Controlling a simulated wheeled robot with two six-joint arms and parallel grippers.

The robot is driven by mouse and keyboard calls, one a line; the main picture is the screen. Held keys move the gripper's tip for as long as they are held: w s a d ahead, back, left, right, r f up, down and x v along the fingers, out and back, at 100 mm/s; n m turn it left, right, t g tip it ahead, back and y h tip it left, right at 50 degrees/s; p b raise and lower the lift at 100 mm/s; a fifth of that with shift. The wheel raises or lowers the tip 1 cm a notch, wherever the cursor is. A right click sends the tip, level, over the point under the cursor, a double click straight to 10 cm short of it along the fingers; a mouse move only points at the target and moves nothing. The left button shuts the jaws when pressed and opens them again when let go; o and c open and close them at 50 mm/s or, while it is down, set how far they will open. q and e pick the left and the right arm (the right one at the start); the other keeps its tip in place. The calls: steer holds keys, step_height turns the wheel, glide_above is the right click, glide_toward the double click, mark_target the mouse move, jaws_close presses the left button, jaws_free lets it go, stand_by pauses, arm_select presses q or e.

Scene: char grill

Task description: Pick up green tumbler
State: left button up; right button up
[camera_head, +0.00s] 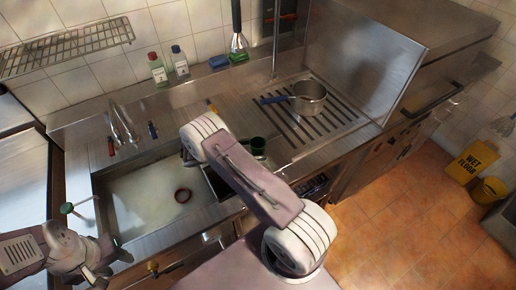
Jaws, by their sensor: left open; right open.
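The green tumbler (258,146) is a small dark green cup. It stands on the metal counter to the right of the sink, just behind the link of my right arm, which covers part of the area around it. My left gripper (106,263) is at the lower left, over the front edge of the sink counter, open and far from the tumbler. My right arm rises from the bottom middle and bends over the sink's right side. Its gripper is hidden behind the arm, so I cannot see its fingers.
A steel pot (308,97) stands on the slatted drainboard (325,125). Two bottles (158,69) stand along the back ledge. A yellow wet-floor sign (472,161) stands at the far right.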

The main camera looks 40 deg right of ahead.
mark_target(264, 143)
steer(key=x, duration=0.2)
steer(key=p+x, duration=0.1)
steer(key=shift+s+d, duration=0.3)
steer(key=shift+d, duration=0.1)
steer(key=shift+d+f, duration=0.2)
steer(key=shift+w, duration=0.1)
steer(key=c, duration=0.5)
arm_select(q)
step_height(264, 143, up, 2)
steer(key=shift+s+a+r, duration=0.1)
steer(key=shift+s+a, duration=0.05)
arm_select(e)
steer(key=c, duration=1)
steer(key=shift+r, duration=0.1)
